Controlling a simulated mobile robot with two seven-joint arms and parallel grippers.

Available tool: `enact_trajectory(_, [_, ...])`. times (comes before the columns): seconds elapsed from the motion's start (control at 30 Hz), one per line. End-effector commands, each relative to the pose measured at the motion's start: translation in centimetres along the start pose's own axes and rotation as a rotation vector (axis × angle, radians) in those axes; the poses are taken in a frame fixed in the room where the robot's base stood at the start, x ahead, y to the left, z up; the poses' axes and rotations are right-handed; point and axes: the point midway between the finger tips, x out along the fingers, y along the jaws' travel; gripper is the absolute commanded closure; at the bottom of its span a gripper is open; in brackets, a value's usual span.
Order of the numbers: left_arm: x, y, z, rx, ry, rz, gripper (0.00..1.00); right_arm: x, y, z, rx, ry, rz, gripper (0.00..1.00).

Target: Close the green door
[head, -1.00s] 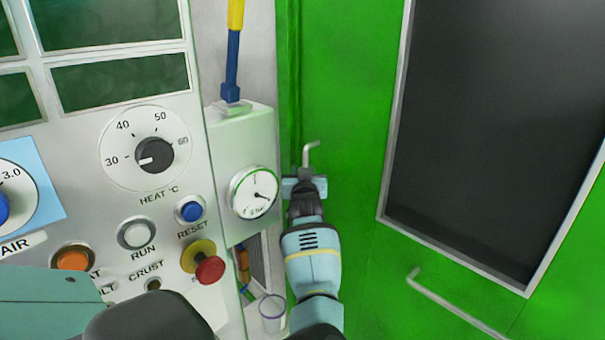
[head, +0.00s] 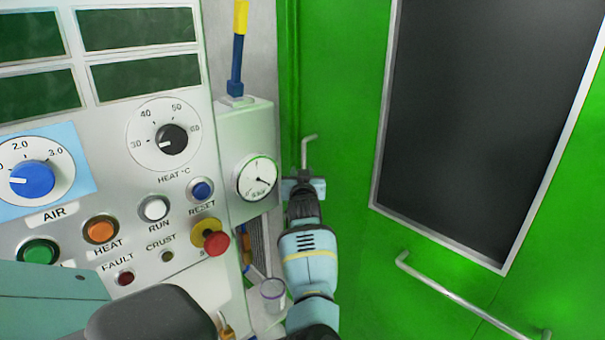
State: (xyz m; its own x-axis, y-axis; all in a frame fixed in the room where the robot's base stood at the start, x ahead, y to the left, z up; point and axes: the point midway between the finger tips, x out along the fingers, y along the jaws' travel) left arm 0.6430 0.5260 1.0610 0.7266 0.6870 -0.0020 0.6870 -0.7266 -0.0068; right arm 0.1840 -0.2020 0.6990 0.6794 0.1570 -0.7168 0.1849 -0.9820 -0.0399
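The green door (head: 345,185) fills the right side of the head view. It has a dark window (head: 470,120) in a grey frame and a long metal bar handle (head: 465,300) at the lower right. A small silver lever (head: 306,150) stands near the door's left edge. I cannot tell how far the door stands open.
A control panel (head: 75,230) with dials, buttons and a red emergency stop (head: 215,243) stands at the left. A pale box with a round gauge (head: 257,178) sits between panel and door.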

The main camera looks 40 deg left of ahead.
Motion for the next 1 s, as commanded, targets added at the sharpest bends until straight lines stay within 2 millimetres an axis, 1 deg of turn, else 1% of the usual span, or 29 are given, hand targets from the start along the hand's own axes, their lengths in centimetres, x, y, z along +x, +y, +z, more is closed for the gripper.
enact_trajectory(0.2, [-0.04,-0.22,0.02,0.000,-0.001,0.001,0.68,-0.03,-0.03,-0.35,0.002,0.006,0.001,0.64])
enact_trajectory(0.87, [-0.05,-0.26,0.08,0.000,-0.001,0.002,0.68,0.00,-0.17,-0.43,0.007,0.008,0.001,0.64])
enact_trajectory(1.0, [-0.06,-0.26,-0.45,-0.004,0.003,0.002,0.68,-0.06,-0.04,-0.71,0.002,0.013,0.001,0.64])
